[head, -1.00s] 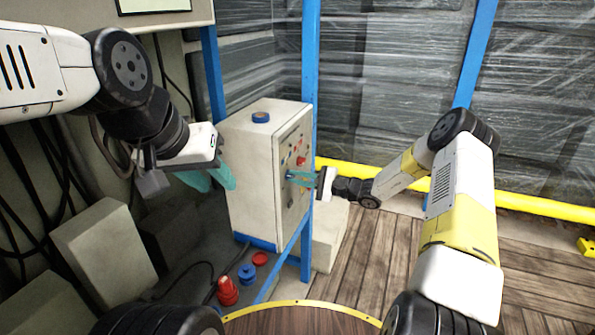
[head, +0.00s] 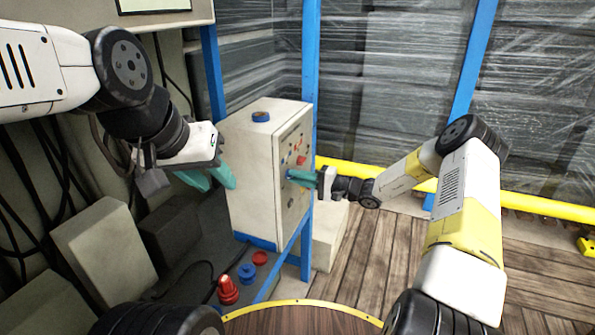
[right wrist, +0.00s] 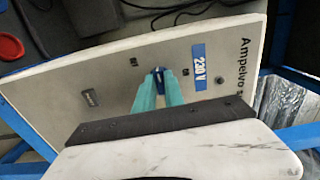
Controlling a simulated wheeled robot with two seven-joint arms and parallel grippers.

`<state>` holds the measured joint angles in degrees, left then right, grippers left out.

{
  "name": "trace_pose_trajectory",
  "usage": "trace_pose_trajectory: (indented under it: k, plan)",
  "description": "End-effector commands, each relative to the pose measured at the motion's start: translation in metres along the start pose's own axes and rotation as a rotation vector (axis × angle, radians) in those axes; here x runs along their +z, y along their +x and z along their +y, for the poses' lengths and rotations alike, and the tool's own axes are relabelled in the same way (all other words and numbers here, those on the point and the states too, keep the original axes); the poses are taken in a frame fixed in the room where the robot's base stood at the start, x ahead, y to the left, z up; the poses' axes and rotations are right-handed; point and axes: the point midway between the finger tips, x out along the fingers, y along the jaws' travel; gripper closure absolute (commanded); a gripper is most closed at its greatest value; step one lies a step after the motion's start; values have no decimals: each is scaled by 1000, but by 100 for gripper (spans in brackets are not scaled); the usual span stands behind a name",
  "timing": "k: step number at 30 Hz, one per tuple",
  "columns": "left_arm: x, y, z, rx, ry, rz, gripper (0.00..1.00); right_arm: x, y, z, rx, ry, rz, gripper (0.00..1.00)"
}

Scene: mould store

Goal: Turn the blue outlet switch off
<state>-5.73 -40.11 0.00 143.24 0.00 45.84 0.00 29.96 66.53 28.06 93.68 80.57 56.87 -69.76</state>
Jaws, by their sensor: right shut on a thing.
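The blue outlet switch (right wrist: 157,71) is a small blue knob on the pale control box's panel (right wrist: 115,75), seen in the right wrist view. My right gripper (right wrist: 159,82) has its two teal fingers closed around the knob, one on each side. In the head view my right gripper (head: 290,175) reaches the panel side of the box (head: 252,170) from the right, and its fingers hide most of the knob. My left gripper (head: 222,182) is to the left of the box, empty, with its teal fingers apart.
A blue "230 V" label (right wrist: 199,67) is beside the switch. A red knob (head: 301,160) and small buttons sit higher on the panel. A red beacon-like part (head: 228,290) and blue and red round parts lie below. Blue posts (head: 311,80) stand behind the box.

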Motion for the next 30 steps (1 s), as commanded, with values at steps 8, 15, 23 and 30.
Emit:
trace_pose_trajectory:
  k: [8,15,23,30]
  plan:
    - [0,0,0,0,0,0,64,0,-1,1,3,-2,1,100]
    - [0,0,0,0,0,0,64,0,-1,1,2,-2,0,65]
    - [0,0,0,0,0,0,64,0,-3,0,2,-1,1,65]
    - [0,0,0,0,0,0,64,-2,-39,1,3,-2,4,65]
